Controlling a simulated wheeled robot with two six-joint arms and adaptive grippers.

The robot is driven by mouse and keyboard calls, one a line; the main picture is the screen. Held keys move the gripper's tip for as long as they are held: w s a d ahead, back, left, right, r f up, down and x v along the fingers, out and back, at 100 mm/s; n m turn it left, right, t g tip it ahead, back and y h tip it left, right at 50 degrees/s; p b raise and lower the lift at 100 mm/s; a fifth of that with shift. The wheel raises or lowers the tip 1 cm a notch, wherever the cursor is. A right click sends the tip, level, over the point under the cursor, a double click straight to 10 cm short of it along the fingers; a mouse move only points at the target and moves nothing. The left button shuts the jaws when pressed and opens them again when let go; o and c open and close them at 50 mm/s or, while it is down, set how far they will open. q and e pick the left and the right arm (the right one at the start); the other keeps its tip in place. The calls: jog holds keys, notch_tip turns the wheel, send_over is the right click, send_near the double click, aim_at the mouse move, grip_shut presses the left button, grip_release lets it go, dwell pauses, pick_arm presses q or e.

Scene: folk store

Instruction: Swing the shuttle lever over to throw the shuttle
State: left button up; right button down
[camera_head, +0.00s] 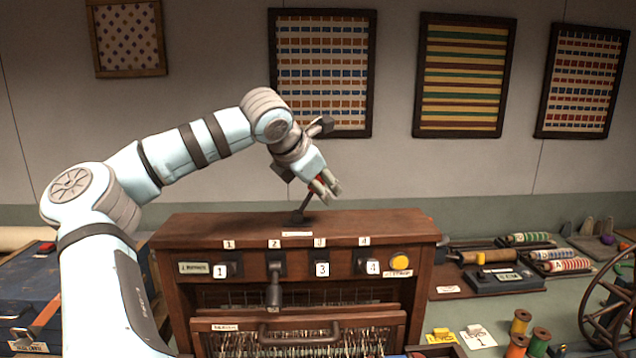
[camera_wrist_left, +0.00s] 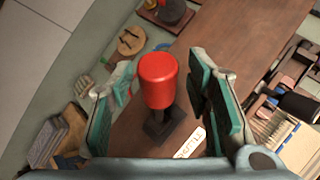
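The shuttle lever stands on top of the wooden loom cabinet (camera_head: 400,222). It has a dark rod (camera_head: 305,205), leaning to the right in the head view, and a red knob (camera_wrist_left: 157,80). In the head view the knob is mostly hidden by my left gripper (camera_head: 327,190). That gripper is open, with the knob between its two fingers; in the wrist view a gap shows on both sides. A small white label (camera_wrist_left: 190,143) lies beside the lever's dark base (camera_wrist_left: 163,127). My right gripper is not in view.
The cabinet front carries numbered dark tabs, a yellow button (camera_head: 400,262) and a lower drawer-like frame with a handle (camera_head: 299,334). A blue box (camera_head: 28,290) stands at left. Spools, tools and a spoked wheel (camera_head: 610,310) crowd the right. The cabinet top around the lever is clear.

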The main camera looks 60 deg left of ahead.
pick_arm(q)
jog(key=v, duration=1.2)
dwell(0.6)
